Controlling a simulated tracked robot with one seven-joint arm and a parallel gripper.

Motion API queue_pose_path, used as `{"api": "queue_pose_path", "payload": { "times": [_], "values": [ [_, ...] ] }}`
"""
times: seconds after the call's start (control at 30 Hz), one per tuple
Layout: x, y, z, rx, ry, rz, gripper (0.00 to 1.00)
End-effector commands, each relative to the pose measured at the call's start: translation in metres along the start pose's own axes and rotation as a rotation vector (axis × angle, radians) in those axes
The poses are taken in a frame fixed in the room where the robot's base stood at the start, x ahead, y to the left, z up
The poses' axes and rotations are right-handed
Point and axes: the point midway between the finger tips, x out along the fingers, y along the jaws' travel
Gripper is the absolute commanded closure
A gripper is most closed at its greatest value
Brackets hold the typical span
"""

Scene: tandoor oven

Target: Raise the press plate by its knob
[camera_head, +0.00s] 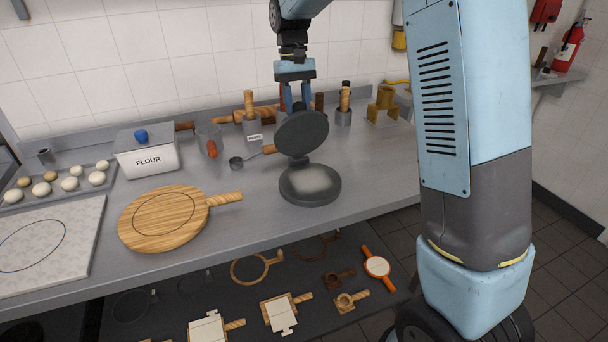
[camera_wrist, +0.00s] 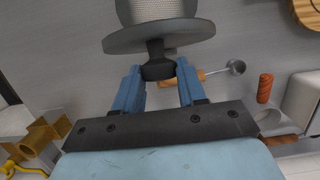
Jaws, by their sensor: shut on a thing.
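The press stands on the steel counter in the head view. Its dark round press plate (camera_head: 303,132) is tilted up, well clear of the base (camera_head: 310,184), which has a pale patch on its top. My gripper (camera_head: 298,98) is above and behind the raised plate. In the wrist view my gripper (camera_wrist: 158,78) is shut on the dark knob (camera_wrist: 158,66) on the plate's outer face. The plate (camera_wrist: 160,38) shows beyond the knob. The knob is hidden behind the plate in the head view.
A round wooden board (camera_head: 165,222) lies left of the press. A flour box (camera_head: 148,158), a small ladle (camera_head: 240,163) and a brass stand (camera_head: 382,108) are nearby. Dough balls sit on a tray (camera_head: 38,202) at far left. Several wooden tools lie on the lower shelf (camera_head: 215,290).

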Motion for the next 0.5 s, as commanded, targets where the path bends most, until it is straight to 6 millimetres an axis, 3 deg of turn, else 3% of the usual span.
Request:
{"api": "queue_pose_path", "payload": {
  "times": [0.27,0.5],
  "values": [
    [0.000,0.000,-0.002,0.000,0.000,0.000,0.77],
    [-0.003,0.000,-0.018,0.000,-0.001,0.000,0.77]
  ]
}}
